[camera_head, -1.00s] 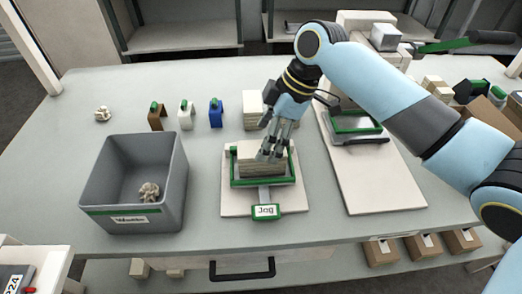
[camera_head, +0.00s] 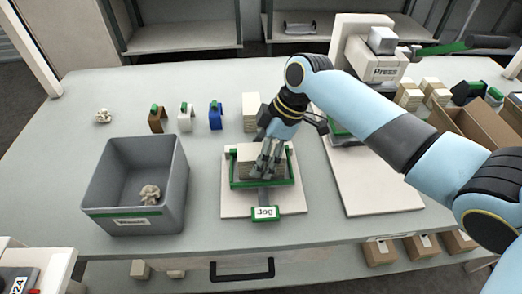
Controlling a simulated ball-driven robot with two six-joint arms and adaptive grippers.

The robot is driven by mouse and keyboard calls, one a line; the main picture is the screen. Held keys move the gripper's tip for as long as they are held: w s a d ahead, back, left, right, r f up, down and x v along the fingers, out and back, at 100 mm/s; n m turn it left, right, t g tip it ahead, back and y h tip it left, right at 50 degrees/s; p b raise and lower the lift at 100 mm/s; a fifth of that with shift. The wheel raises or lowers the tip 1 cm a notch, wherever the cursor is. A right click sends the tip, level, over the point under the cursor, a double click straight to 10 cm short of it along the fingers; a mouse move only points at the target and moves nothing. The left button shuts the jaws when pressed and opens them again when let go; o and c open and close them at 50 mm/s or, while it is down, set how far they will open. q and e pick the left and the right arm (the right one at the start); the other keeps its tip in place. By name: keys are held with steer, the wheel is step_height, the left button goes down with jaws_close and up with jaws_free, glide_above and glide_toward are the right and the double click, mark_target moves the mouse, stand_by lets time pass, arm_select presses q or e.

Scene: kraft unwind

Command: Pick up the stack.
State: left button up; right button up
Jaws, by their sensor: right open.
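A cream stack of sheets (camera_head: 245,153) sits in the green-framed jogging tray (camera_head: 233,184) labelled "Jog", at the middle of the bench. My right gripper (camera_head: 264,174) points down over the stack, with its fingers apart at the stack's front right part. The fingers cover part of the stack, and I cannot tell whether they touch it. My left gripper is not in view.
A grey bin (camera_head: 135,190) with crumpled paper (camera_head: 150,194) stands at left.

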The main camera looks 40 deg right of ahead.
steer(key=shift+c, duration=0.3)
steer(key=c, duration=1.4)
